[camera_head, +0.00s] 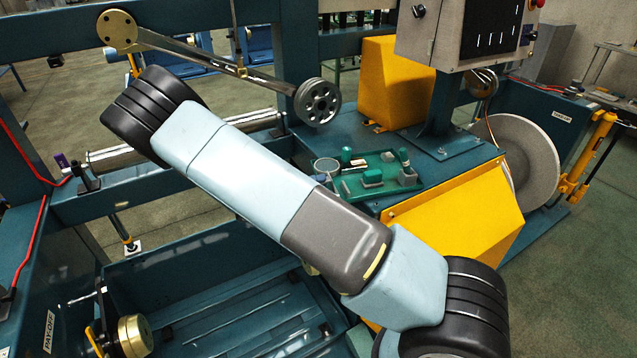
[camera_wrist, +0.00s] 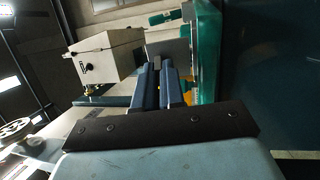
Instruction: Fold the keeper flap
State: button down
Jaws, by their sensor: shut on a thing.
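In the wrist view my gripper (camera_wrist: 160,64) points away from the camera, its two blue-grey fingers close together. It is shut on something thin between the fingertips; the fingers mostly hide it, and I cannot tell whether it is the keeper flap. No keeper flap can be made out for certain in either view.
In the head view a green tray (camera_head: 350,192) with small parts lies on the machine bed. A yellow guard (camera_head: 470,215), a grey reel disc (camera_head: 525,160) and a control box (camera_head: 450,45) stand right. A pulley arm (camera_head: 195,52) spans above my arm.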

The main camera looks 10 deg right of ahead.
jog(key=c, duration=1.2)
grip_release()
jog(key=shift+c, duration=0.2)
jog(key=a+f, duration=0.2)
jog(key=a, duration=1.1)
jog(key=shift+s+a+f, duration=0.35)
jog(key=shift+s, duration=0.1)
